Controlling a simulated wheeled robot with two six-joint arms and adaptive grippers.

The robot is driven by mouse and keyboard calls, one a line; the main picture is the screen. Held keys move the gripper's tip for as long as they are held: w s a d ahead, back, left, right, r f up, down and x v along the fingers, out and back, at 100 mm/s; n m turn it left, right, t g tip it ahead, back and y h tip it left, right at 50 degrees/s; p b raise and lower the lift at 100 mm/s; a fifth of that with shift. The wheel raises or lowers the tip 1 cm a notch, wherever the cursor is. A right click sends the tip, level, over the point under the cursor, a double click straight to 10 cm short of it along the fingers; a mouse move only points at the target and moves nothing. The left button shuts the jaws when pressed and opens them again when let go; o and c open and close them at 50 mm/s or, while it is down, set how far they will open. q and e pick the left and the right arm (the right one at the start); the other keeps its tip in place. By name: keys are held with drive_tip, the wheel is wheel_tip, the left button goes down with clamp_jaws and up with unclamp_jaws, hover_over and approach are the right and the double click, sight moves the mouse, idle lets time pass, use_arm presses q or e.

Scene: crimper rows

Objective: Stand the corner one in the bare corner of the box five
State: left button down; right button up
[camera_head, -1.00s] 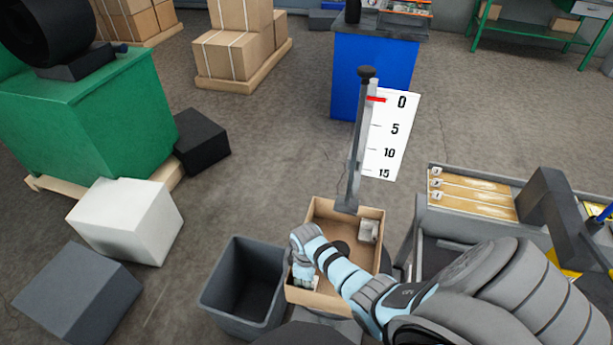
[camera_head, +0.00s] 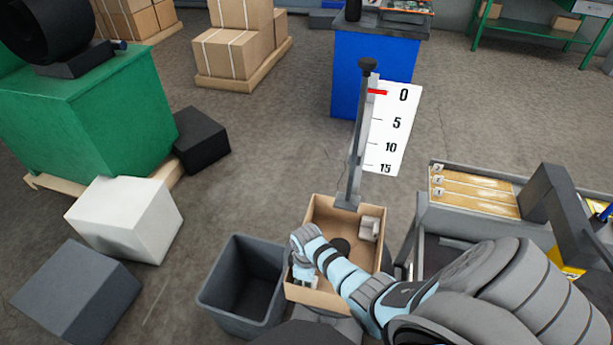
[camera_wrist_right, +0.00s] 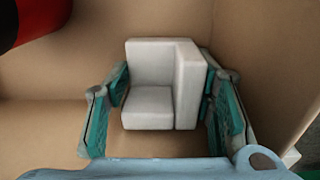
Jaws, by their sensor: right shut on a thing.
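The open cardboard box (camera_head: 375,268) stands in the lower middle of the head view. My right gripper (camera_head: 306,280) reaches inside its near left corner. In the right wrist view my right gripper (camera_wrist_right: 166,85) is shut on a white corner piece (camera_wrist_right: 148,88), an L-shaped block, with a teal finger on each side. Box walls rise close behind and to the right of the piece; I cannot tell whether it touches them or the floor. Another pale piece (camera_head: 370,228) stands in the far right corner. My left gripper is out of view.
A dark round thing (camera_head: 341,246) lies in the box's middle. A post with a numbered scale (camera_head: 392,130) rises behind the box. A grey bin (camera_head: 240,285) stands close left. A bench with a numbered tray (camera_head: 470,190) is at right.

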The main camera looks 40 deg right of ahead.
drive_tip(key=o, duration=0.7)
drive_tip(key=shift+o, duration=0.2)
wheel_tip(320, 180, up, 12)
drive_tip(key=shift+a+f, duration=0.1)
